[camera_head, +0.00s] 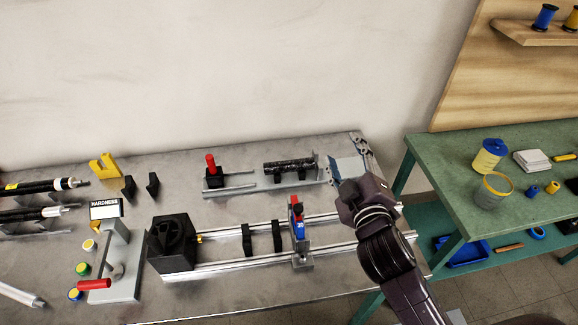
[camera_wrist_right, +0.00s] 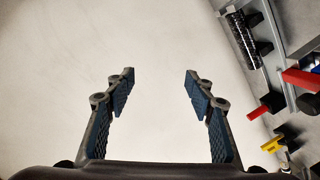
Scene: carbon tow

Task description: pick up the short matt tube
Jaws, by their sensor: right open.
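A short dark tube (camera_head: 290,166) lies level in a grey holder at the back right of the bench. Its surface looks mottled black, and I cannot tell surely whether it is matt. It also shows at the upper right of the right wrist view (camera_wrist_right: 241,38). My right gripper (camera_head: 346,168) is just right of the holder's end in the head view, apart from the tube. In the right wrist view its two blue-padded fingers (camera_wrist_right: 160,80) are spread with nothing between them, facing the pale wall. My left gripper is not in view.
A red-handled clamp (camera_head: 210,163) stands left of the tube. A railed fixture (camera_head: 277,238) with a black block (camera_head: 172,243) lies in front. Longer black tubes (camera_head: 35,187) and a hardness tester (camera_head: 115,265) are at left. A green table (camera_head: 525,200) stands right, beyond a gap.

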